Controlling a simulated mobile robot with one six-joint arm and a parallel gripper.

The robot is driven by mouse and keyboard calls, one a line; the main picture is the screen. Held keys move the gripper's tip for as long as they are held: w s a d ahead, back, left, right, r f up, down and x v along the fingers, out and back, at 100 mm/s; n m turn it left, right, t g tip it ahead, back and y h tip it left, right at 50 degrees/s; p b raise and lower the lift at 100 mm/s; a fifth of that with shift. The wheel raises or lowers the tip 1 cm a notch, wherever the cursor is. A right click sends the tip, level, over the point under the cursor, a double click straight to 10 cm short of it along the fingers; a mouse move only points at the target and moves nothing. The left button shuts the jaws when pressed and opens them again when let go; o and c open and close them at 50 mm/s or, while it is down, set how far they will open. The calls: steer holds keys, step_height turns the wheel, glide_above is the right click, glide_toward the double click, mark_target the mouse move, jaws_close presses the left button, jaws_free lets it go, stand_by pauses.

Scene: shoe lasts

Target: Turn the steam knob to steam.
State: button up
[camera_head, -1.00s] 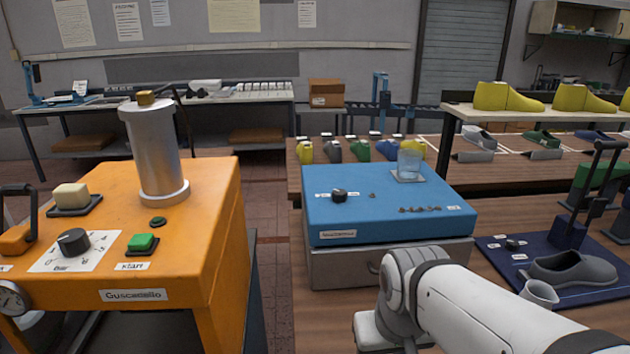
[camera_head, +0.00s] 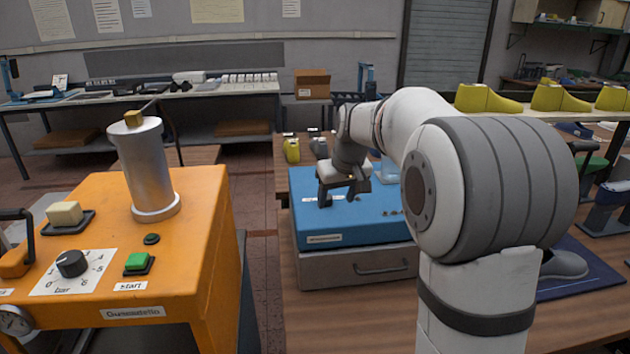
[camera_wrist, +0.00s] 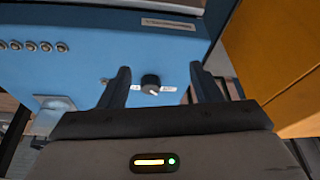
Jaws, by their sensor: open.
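A small black round knob (camera_wrist: 150,83) stands on the top of the blue box (camera_head: 395,229), with a small white label on each side; the print is too small to read. In the wrist view the knob shows between the two dark fingers of my gripper (camera_wrist: 160,70), which are open and empty. I cannot tell the height of the fingertips over the knob. In the head view my gripper (camera_head: 343,195) points down over the box's left part and hides the knob. The blue box also shows in the wrist view (camera_wrist: 65,75).
An orange machine (camera_head: 205,245) with a pressure dial knob (camera_head: 71,263), a green start button (camera_head: 137,261) and a metal cylinder (camera_head: 145,170) stands at left, a gap away. A row of small buttons (camera_wrist: 38,46) and a glass (camera_wrist: 50,112) are also on the blue box.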

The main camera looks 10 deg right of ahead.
steer(key=w+p, duration=0.2)
steer(key=w, duration=0.8)
steer(key=shift+n, duration=0.5)
steer(key=x, duration=0.3)
steer(key=p+x, duration=0.1)
steer(key=x, duration=0.3)
steer(key=shift+w+d, duration=0.2)
steer(key=shift+w, duration=0.05)
steer(key=shift+c, duration=0.6)
